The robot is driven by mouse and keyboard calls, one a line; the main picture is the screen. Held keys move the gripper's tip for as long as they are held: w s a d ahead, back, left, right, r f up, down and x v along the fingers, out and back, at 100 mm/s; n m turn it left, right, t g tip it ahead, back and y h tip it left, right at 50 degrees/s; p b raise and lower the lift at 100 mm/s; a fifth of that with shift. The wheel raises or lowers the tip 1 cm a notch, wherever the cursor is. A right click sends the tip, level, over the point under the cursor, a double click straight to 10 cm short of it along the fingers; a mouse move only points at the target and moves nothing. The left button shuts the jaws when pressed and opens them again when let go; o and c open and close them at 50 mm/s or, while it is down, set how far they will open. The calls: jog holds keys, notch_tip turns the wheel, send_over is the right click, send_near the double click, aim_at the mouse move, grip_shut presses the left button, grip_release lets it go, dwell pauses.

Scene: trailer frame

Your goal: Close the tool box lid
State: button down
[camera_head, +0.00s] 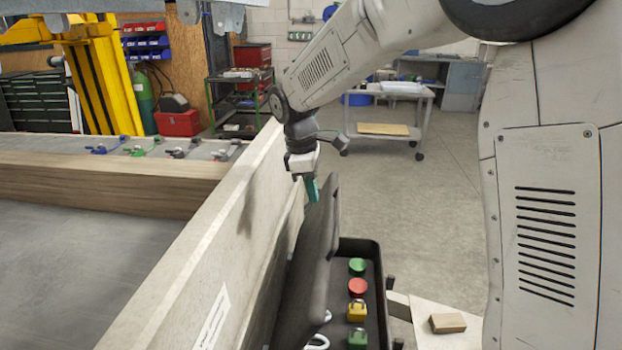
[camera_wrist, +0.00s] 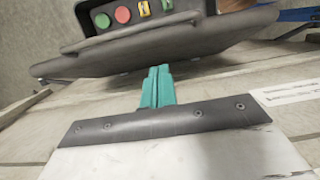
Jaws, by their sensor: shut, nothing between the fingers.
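The black tool box (camera_head: 374,270) stands beside the trailer's side board, with its dark lid (camera_head: 318,255) raised and tilted toward the board. Green and red round pieces and yellow and green padlocks show inside it. My gripper (camera_head: 312,190) has teal fingers that are shut and empty. It is at the top end of the lid, between the lid and the board; I cannot tell whether it touches the lid. In the wrist view the shut fingers (camera_wrist: 157,88) point at the lid (camera_wrist: 150,58), with the open box (camera_wrist: 92,12) behind it.
The light trailer side board (camera_head: 215,240) runs close along the lid's left side. A small wood block (camera_head: 447,323) lies on a pale surface right of the box. A wheeled table (camera_head: 390,120) stands farther back, with open floor before it.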

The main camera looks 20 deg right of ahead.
aim_at(328, 236)
jog(key=d+f, duration=0.1)
jog(key=f, duration=0.1)
jog(key=s+d+f, duration=0.1)
jog(key=f, duration=0.1)
jog(key=d+f, duration=0.1)
jog(key=f, duration=0.1)
jog(key=shift+s+d, duration=0.1)
jog(key=shift+s, duration=0.05)
jog(key=shift+s+d+f, duration=0.1)
jog(key=shift+d+f, duration=0.15)
jog(key=shift+d, duration=0.05)
